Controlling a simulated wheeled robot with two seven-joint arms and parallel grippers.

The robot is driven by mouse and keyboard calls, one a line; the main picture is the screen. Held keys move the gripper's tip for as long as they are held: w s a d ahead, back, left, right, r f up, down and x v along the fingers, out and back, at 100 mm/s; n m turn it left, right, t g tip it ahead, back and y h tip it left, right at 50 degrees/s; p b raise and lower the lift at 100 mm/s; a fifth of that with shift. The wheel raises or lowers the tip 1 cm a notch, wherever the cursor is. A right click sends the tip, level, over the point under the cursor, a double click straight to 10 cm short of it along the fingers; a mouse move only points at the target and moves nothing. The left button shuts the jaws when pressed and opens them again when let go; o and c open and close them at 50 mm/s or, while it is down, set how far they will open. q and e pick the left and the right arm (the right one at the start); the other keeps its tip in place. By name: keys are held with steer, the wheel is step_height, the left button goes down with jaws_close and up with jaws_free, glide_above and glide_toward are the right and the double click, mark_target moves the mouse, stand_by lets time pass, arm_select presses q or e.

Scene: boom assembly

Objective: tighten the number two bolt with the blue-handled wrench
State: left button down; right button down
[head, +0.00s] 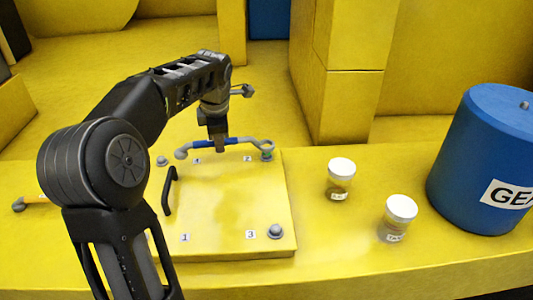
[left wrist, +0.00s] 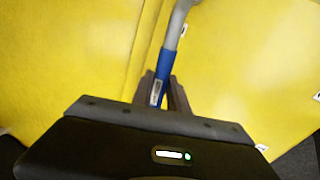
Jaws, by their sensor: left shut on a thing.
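The blue-handled wrench (head: 238,141) lies across the back of the yellow panel (head: 225,205) in the head view. Its right grey end is at the back-right bolt (head: 267,156), beside a small label that seems to read 2. I cannot tell whether it is fully seated on it. My left gripper (head: 220,146) comes down from above and is shut on the blue handle. In the left wrist view, the fingers (left wrist: 165,92) close around the blue handle (left wrist: 164,66), and the grey shank runs to the top edge. My right gripper is not in view.
More bolts stand at the panel's back left (head: 162,161) and front right (head: 276,231). A black handle (head: 169,190) rises at the panel's left. Two white-lidded jars (head: 341,178) (head: 397,218) and a blue drum (head: 485,160) stand to the right. An orange-handled tool (head: 35,200) lies far left.

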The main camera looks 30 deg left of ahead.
arm_select(q)
steer(key=shift+r, duration=0.5)
